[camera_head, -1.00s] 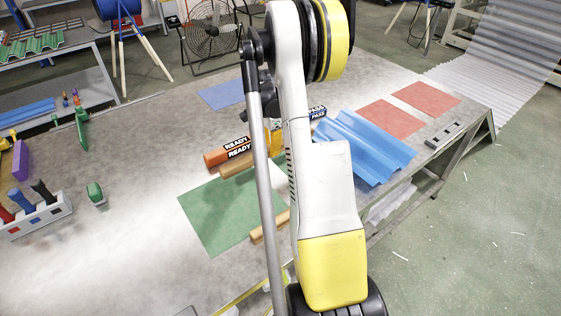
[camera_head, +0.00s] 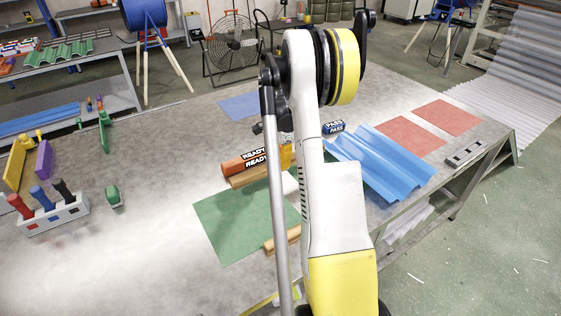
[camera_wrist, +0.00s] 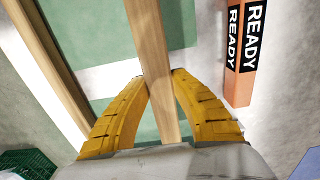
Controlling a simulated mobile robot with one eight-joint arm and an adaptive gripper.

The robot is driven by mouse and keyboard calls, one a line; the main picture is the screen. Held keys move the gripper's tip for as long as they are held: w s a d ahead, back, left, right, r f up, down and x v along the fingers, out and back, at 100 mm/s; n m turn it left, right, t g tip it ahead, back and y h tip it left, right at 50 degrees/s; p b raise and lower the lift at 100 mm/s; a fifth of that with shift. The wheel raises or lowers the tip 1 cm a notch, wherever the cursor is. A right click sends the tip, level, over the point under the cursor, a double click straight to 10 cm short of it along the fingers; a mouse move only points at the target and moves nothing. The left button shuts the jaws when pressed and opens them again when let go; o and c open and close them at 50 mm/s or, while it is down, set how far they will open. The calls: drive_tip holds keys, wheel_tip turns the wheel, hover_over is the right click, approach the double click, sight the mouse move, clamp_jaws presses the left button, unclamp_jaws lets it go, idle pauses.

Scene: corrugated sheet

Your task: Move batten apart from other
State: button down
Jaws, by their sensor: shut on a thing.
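In the wrist view my gripper (camera_wrist: 160,74) has its two yellow fingers shut on a pale wooden batten (camera_wrist: 150,28), one finger on each side. The other batten (camera_wrist: 46,58) lies apart at the left, roughly alongside it. In the head view the held batten (camera_head: 248,178) shows beside the orange READY block, at the far edge of the green sheet (camera_head: 232,222). The other batten (camera_head: 272,246) lies at the sheet's near right side, partly hidden by my arm. My arm also hides most of the gripper there.
The orange READY block (camera_head: 243,162) lies close to the held batten. Blue corrugated sheet (camera_head: 378,165), red sheets (camera_head: 410,136) and a dark blue block (camera_head: 333,127) lie to the right. A holder with coloured pieces (camera_head: 62,215) stands left.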

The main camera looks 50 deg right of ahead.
sight(280, 183)
drive_tip(key=shift+f+b, duration=2.7)
drive_tip(key=shift+f, duration=1.3)
drive_tip(key=c, duration=1.1)
unclamp_jaws()
wheel_tip(280, 183, up, 12)
drive_tip(key=shift+r, duration=0.1)
